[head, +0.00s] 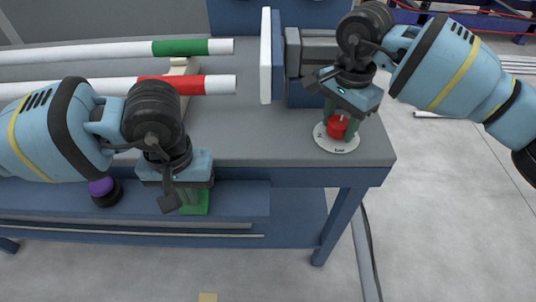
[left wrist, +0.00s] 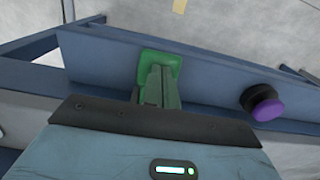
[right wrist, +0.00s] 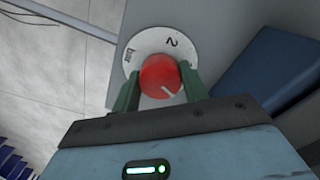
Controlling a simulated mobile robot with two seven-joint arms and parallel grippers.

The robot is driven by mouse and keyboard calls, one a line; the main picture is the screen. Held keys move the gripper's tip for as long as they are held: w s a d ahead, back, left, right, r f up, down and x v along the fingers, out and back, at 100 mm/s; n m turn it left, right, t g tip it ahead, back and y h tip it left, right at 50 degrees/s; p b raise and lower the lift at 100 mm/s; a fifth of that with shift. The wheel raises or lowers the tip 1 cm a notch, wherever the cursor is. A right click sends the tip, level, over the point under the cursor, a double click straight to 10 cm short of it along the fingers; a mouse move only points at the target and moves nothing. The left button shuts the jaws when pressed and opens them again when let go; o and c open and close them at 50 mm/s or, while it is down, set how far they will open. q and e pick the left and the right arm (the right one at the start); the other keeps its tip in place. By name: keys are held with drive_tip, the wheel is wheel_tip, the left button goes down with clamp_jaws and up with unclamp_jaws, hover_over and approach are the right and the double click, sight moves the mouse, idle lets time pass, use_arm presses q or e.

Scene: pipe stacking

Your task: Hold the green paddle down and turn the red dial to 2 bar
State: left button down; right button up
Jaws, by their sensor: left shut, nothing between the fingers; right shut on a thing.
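The green paddle (head: 196,207) sticks out at the bench front, and its square plate shows in the left wrist view (left wrist: 178,64). My left gripper (head: 190,196) is shut and empty, with its fingertips at the paddle's face. I cannot tell how far the paddle is pressed. The red dial (head: 337,128) stands on a round white scale plate (head: 334,145) at the bench's right corner. My right gripper (head: 341,119) is shut on the dial, one finger on each side. In the right wrist view, the dial's (right wrist: 157,74) white line points to the lower right, away from the printed 2.
A purple knob (head: 100,187) on a black base is left of the paddle. Pipes with green (head: 180,47) and red (head: 172,84) bands lie on the bench at the left. A white and blue upright plate (head: 265,60) stands behind the dial. Floor is clear in front.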

use_arm(q)
drive_tip(key=shift+w+f, duration=0.1)
drive_tip(key=shift+w, duration=0.05)
use_arm(e)
drive_tip(key=shift+n, duration=1.3)
drive_tip(key=shift+n, duration=1.7)
drive_tip(key=shift+n, duration=1.7)
